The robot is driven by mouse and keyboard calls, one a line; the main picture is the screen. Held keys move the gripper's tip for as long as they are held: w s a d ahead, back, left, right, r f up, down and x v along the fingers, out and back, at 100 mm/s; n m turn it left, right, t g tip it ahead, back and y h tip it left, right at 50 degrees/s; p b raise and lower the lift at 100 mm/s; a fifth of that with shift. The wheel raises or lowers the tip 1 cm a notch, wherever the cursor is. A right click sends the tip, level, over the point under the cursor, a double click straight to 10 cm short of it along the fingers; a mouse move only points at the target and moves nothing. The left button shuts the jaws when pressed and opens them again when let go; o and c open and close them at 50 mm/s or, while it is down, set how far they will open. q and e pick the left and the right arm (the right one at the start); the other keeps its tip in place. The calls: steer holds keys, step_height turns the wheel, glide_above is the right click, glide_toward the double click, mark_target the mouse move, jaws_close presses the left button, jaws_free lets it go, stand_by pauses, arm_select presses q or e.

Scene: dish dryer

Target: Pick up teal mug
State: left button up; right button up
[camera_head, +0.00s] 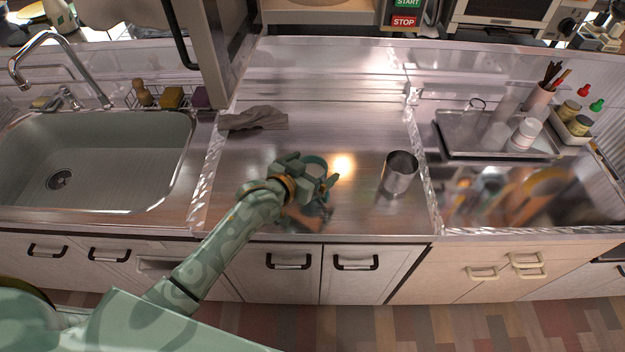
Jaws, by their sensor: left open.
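The teal mug (316,162) stands on the steel counter (350,215), mostly hidden behind my left gripper. Only part of its rim and upper side shows. My left gripper (318,178) is open and right at the mug, with its fingers on the near side of it. I cannot tell whether the fingers touch the mug or sit around it. My right gripper is not in view.
A metal cup (400,174) stands right of the mug. A grey cloth (254,118) lies behind left. The sink (100,160) is at the left. A metal tray (468,140) with cups and a white jar (525,134) is at the right. The counter between mug and cup is clear.

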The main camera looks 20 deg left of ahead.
arm_select(q)
steer(key=c, duration=1.4)
steer(key=shift+r, duration=0.2)
